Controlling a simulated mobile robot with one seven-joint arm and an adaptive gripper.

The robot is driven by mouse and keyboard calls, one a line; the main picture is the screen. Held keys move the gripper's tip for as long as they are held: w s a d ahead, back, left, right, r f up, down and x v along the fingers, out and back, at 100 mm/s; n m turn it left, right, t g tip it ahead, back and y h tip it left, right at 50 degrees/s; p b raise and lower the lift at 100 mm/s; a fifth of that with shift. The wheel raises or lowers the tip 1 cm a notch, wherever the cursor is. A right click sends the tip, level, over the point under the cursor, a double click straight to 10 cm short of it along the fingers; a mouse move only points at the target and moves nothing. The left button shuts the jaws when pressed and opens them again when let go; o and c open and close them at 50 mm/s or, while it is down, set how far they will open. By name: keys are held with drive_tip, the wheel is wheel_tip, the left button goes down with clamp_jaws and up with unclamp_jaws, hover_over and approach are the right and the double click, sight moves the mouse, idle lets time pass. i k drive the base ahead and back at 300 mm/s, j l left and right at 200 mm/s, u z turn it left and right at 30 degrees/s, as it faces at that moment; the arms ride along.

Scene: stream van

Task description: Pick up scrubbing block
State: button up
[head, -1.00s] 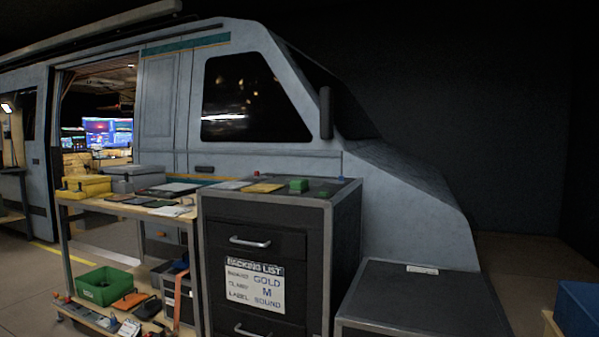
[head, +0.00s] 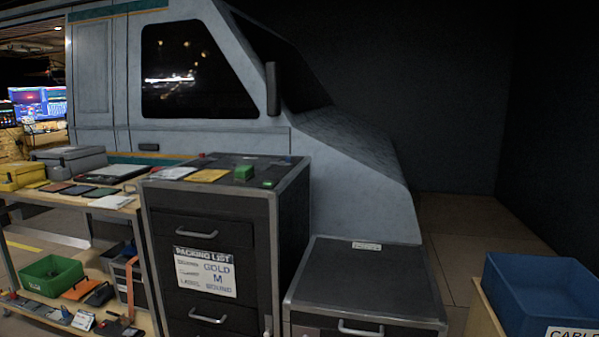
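A small green block (head: 243,173) sits on top of the tall black drawer cabinet (head: 262,163), near its middle. It may be the scrubbing block, but the view is too coarse to be sure. A smaller, flatter green piece (head: 269,184) lies nearer the cabinet's right front edge. A yellow flat item (head: 209,176) lies to the left of the green block on the same top. My gripper is not in view.
A workbench (head: 122,208) with cases and flat devices stands left of the cabinet, a green bin (head: 50,276) on its lower shelf. A lower black cabinet (head: 368,285) stands right. A blue bin (head: 545,290) is at far right. The van (head: 350,150) is behind.

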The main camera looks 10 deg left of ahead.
sight(243, 174)
drive_tip(key=i+j+z, duration=0.2)
drive_tip(key=j, duration=0.15)
drive_tip(key=i+j+z, duration=0.25)
drive_tip(key=j+z, duration=0.2)
drive_tip(key=j, duration=0.25)
drive_tip(key=i+j, duration=0.1)
drive_tip(key=j, duration=0.3)
drive_tip(key=i+j+z, duration=0.15)
drive_tip(key=j, duration=0.65)
drive_tip(key=i+z, duration=0.05)
